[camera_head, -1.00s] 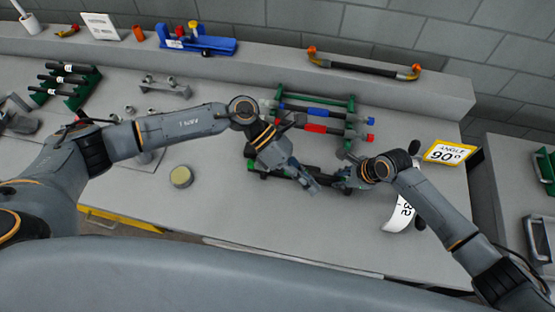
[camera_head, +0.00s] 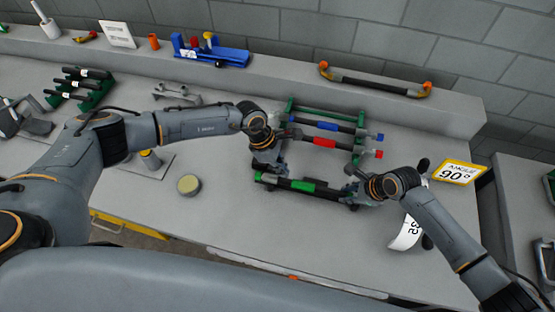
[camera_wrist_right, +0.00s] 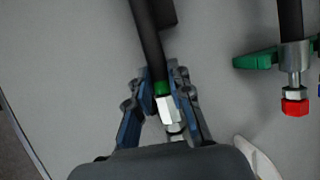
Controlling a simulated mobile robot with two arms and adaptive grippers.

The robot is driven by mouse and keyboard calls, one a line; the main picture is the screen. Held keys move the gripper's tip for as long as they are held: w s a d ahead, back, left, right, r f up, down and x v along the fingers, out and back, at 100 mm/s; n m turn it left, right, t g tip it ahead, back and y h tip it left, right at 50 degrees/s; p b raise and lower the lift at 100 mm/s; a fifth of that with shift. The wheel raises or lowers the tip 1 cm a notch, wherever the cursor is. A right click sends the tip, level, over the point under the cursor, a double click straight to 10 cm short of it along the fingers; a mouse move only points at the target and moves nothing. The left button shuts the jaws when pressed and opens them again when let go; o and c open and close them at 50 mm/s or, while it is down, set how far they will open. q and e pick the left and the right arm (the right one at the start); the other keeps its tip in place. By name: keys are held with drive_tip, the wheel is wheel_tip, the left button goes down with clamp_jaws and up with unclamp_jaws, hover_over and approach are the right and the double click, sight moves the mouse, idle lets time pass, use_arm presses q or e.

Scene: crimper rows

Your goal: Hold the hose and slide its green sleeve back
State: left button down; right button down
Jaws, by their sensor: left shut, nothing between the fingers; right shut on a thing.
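The front hose (camera_head: 328,190) is black and lies across the front of the green rack, with a green sleeve (camera_head: 302,186) around its middle. My right gripper (camera_head: 356,194) is shut on the hose's right end. In the right wrist view the fingers (camera_wrist_right: 162,108) close around the hose (camera_wrist_right: 150,45) by its silver hex fitting (camera_wrist_right: 170,109), just below a green band. The sleeve is not clearly seen there. My left gripper (camera_head: 264,168) is shut and empty by the hose's left end, left of the sleeve; whether it touches the hose is unclear.
Behind lie a hose with a red sleeve (camera_head: 319,141) and one with a blue sleeve (camera_head: 327,126) in the green rack (camera_head: 320,113). The red-capped end (camera_wrist_right: 295,107) is close right in the wrist view.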

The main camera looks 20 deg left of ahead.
sight(296, 181)
use_arm(q)
drive_tip(key=shift+x, duration=1.25)
use_arm(e)
drive_tip(key=shift+s+a, duration=0.1)
drive_tip(key=shift+a, duration=0.05)
use_arm(q)
drive_tip(key=shift+d, duration=1.25)
